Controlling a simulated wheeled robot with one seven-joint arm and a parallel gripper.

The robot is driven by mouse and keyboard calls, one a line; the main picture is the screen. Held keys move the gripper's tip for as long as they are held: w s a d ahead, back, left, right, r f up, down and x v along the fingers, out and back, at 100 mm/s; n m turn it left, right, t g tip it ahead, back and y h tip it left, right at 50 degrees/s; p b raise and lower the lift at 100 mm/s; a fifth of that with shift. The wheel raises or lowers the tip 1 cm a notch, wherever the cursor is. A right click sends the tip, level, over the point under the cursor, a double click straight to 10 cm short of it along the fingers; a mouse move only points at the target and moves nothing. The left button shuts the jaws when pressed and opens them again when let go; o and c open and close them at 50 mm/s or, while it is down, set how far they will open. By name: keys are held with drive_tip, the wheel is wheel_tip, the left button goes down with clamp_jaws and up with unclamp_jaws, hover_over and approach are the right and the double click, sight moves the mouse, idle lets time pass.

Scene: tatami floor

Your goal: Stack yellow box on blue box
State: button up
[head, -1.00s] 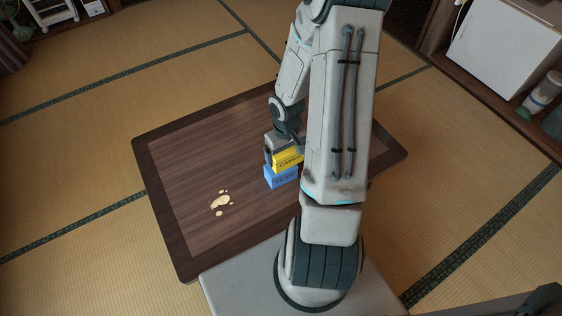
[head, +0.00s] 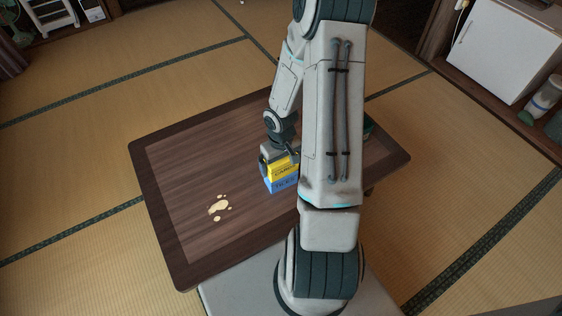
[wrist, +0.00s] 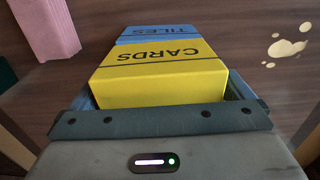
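The yellow box (head: 284,169), marked CARDS, sits directly above the blue box (head: 283,185), marked TILES, on the low wooden table. The two look roughly lined up and seem to touch. My gripper (head: 279,160) reaches down over the yellow box. In the wrist view the yellow box (wrist: 162,75) fills the space between my gripper's fingers (wrist: 162,98), which lie close along its two sides and appear shut on it. The blue box (wrist: 158,33) shows beyond and below it, its TILES face partly visible; the rest is hidden by the yellow box.
The dark wooden table (head: 200,170) has a pale splotch (head: 218,207) left of the boxes. A pink block (wrist: 45,28) stands at left in the wrist view. A dark green object (head: 368,128) shows behind my arm. The table's left half is otherwise clear.

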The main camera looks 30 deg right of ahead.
wheel_tip(320, 180, up, 13)
drive_tip(key=p, duration=0.6)
drive_tip(key=shift+f, duration=0.2)
drive_tip(key=s+a+r, duration=0.6)
drive_tip(key=r, duration=0.4)
drive_tip(key=s+a+r+t, duration=0.1)
drive_tip(key=s+a+r, duration=0.4)
drive_tip(key=r, duration=0.5)
drive_tip(key=shift+s+a+r, duration=0.15)
drive_tip(key=shift+s+a, duration=0.2)
drive_tip(key=shift+s, duration=0.2)
